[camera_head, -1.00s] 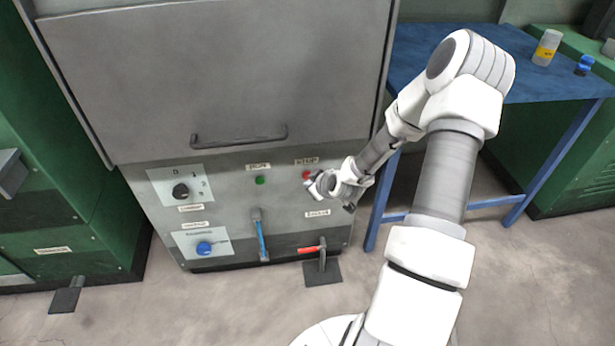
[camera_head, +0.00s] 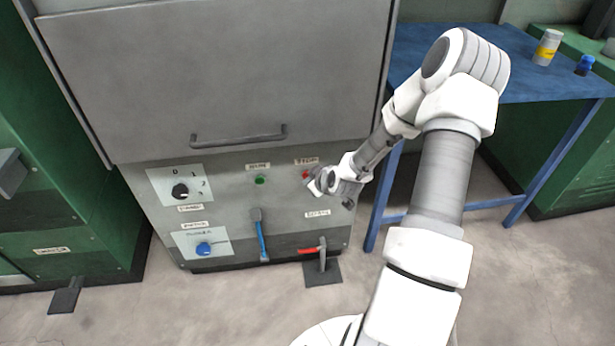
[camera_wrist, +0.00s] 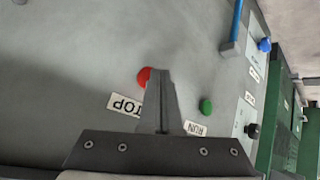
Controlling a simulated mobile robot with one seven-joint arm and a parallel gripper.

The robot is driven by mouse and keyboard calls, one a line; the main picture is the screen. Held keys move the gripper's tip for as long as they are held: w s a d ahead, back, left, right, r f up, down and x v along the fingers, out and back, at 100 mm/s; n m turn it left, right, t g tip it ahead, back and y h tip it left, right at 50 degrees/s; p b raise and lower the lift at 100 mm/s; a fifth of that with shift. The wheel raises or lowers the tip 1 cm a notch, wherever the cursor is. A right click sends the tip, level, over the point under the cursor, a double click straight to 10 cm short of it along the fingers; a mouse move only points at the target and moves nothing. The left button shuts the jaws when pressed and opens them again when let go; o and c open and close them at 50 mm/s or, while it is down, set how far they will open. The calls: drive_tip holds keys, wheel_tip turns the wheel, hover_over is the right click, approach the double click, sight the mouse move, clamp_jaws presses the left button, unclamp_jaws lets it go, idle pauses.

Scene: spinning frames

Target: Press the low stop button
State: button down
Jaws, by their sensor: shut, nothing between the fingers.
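The red stop button (camera_head: 306,175) is on the grey machine panel under its STOP label, at the right of the panel in the head view. In the wrist view the red button (camera_wrist: 144,76) shows just left of the fingertips, partly covered by them, with the STOP label (camera_wrist: 125,104) partly hidden. My gripper (camera_head: 312,182) is shut and empty, its tips close in front of the button. In the wrist view the shut fingers (camera_wrist: 158,72) overlap the button's right edge. I cannot tell whether they touch it.
A green button (camera_head: 260,180) under the RUN label is to the left. A blue table (camera_head: 555,88) stands to the right.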

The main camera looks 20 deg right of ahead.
drive_tip(key=shift+w+d, duration=0.15)
drive_tip(key=shift+w, duration=0.3)
idle(0.3)
drive_tip(key=shift+s, duration=0.15)
drive_tip(key=shift+s+a, duration=0.3)
drive_tip(key=shift+s, duration=0.5)
drive_tip(key=shift+s, duration=0.1)
drive_tip(key=s, duration=0.2)
drive_tip(key=s+a, duration=0.1)
drive_tip(key=s, duration=0.1)
drive_tip(key=shift+s+a+b, duration=0.2)
drive_tip(key=shift+s+b, duration=0.1)
drive_tip(key=shift+b, duration=0.05)
idle(0.6)
